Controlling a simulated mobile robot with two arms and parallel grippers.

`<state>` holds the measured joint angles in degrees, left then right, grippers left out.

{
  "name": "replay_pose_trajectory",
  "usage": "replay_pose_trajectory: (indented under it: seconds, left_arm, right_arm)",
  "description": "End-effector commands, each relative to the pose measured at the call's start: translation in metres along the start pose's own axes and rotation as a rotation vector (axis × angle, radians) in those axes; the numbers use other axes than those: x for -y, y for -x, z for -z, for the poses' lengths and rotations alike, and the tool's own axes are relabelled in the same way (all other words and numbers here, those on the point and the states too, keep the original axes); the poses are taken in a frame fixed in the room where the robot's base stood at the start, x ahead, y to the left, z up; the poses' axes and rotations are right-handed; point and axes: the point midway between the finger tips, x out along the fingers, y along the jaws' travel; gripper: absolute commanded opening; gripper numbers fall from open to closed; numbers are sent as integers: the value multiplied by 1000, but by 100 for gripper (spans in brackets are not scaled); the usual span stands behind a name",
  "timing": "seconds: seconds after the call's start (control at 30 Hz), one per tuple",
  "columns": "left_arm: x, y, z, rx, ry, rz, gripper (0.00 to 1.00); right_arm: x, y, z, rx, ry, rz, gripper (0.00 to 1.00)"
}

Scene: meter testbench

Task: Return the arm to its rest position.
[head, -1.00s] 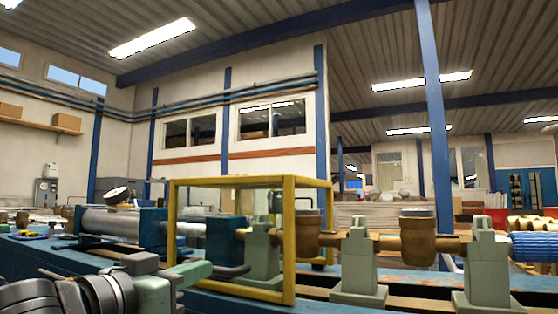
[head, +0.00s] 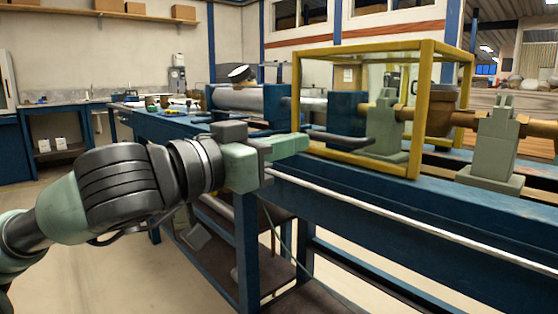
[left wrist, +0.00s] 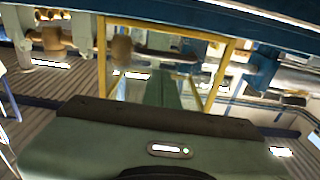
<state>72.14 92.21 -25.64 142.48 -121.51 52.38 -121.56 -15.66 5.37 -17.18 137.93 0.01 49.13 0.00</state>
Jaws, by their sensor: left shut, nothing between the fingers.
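My left arm comes in from the left in the head view. Its gripper (head: 290,145) is shut and empty, with pale green fingers pointing right. It is in front of the blue testbench (head: 370,189), near the left side of the yellow frame (head: 419,120). I cannot tell whether it touches anything there. In the left wrist view the shut gripper (left wrist: 165,92) points toward the same yellow frame (left wrist: 222,75), and the picture appears upside down. My right gripper is not in view.
On the bench are a grey cylinder (head: 247,101), a pale green support (head: 495,145) and brass pipe parts (head: 441,110). A side table (head: 65,112) stands at the back left. The floor at the lower left (head: 150,285) is clear.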

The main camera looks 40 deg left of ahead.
Motion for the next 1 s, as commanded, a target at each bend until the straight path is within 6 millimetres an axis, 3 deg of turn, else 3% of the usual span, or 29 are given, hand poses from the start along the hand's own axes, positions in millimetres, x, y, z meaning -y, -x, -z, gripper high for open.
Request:
replay_pose_trajectory:
  seconds: [0.07,0.3,0.53,0.63,0.77,0.83,0.93,1.0]
  left_arm:
    - [1,9,-9,-1,-3,4,0]
    - [0,22,-12,-2,-1,0,0]
    - [-2,22,-13,5,9,-7,0]
    - [-13,13,-30,62,94,-51,0]
    - [-54,-5,-85,267,392,-178,0]
    - [-88,-8,-125,446,633,-254,0]
    - [-145,4,-176,756,1015,-332,0]
    - [-187,24,-203,1019,1305,-356,0]
  right_arm:
    - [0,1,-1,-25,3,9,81]
    - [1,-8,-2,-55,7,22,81]
    - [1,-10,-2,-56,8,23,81]
    - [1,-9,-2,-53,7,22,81]
    - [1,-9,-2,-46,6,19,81]
    - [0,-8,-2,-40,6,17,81]
    - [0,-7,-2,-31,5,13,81]
    - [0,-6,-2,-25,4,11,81]
